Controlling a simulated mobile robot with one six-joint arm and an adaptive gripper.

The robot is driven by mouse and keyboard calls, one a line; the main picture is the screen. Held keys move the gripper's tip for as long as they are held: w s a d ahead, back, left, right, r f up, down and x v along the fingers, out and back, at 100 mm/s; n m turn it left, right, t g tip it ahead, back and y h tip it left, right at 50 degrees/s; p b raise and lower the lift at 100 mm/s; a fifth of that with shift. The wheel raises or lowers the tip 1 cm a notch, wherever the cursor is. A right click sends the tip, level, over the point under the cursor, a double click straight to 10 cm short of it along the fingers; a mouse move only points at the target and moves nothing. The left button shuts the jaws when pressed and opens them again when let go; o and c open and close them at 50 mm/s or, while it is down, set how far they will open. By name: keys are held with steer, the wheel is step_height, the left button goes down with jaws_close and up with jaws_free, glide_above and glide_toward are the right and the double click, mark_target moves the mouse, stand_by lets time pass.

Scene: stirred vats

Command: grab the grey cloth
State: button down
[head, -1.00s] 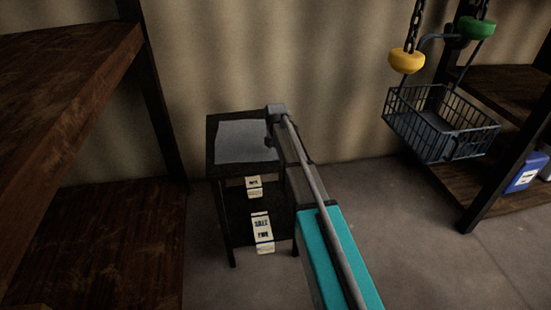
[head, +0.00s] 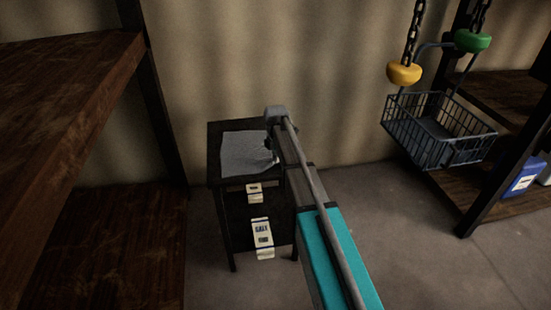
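The grey cloth (head: 243,153) lies on top of a small dark stand (head: 222,176). Its right edge is rumpled where it meets my gripper (head: 270,150). My gripper is at the right side of the cloth, at the stand's top. My own arm hides most of the gripper, so I cannot see whether its fingers are open or shut on the cloth.
White labelled packets (head: 262,238) show on the lower part of the stand. A brown wooden shelf (head: 90,75) is at the left. A blue wire basket (head: 440,130) hangs from chains at the right, before another shelf unit. The floor at the right is clear.

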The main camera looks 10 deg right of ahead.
step_height(320, 180, up, 9)
steer(key=p, duration=0.8)
step_height(320, 180, up, 9)
steer(key=p, duration=0.9)
stand_by(0.3)
step_height(320, 180, up, 9)
steer(key=p, duration=0.9)
step_height(320, 180, up, 9)
steer(key=p, duration=0.9)
steer(key=shift+f, duration=0.2)
